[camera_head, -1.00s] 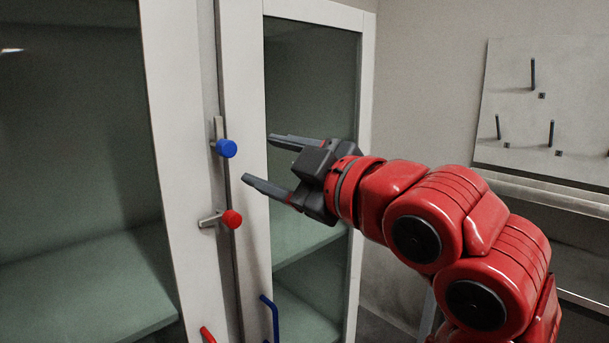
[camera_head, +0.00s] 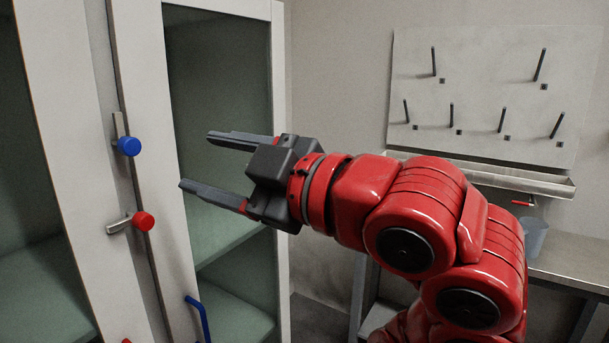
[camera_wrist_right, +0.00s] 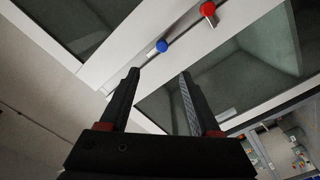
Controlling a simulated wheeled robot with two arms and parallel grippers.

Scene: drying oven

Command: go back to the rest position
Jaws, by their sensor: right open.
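My right gripper (camera_head: 195,162) is open and empty in the head view, in front of the cabinet's right glass door (camera_head: 222,110). Its two dark fingers point left and a gap shows between them. They are apart from the blue knob (camera_head: 129,146) and the red knob (camera_head: 143,221) on the door frames. In the right wrist view the open fingers (camera_wrist_right: 158,92) reach toward the blue knob (camera_wrist_right: 162,45), with the red knob (camera_wrist_right: 208,8) beyond. The blue knob's lever looks upright; the red knob's lever lies sideways. My left gripper is not in view.
A blue handle (camera_head: 198,316) sticks out low on the right door. A peg board (camera_head: 490,90) hangs on the back wall above a metal trough (camera_head: 500,178). A bench (camera_head: 570,258) with a bluish container (camera_head: 534,236) stands at the right.

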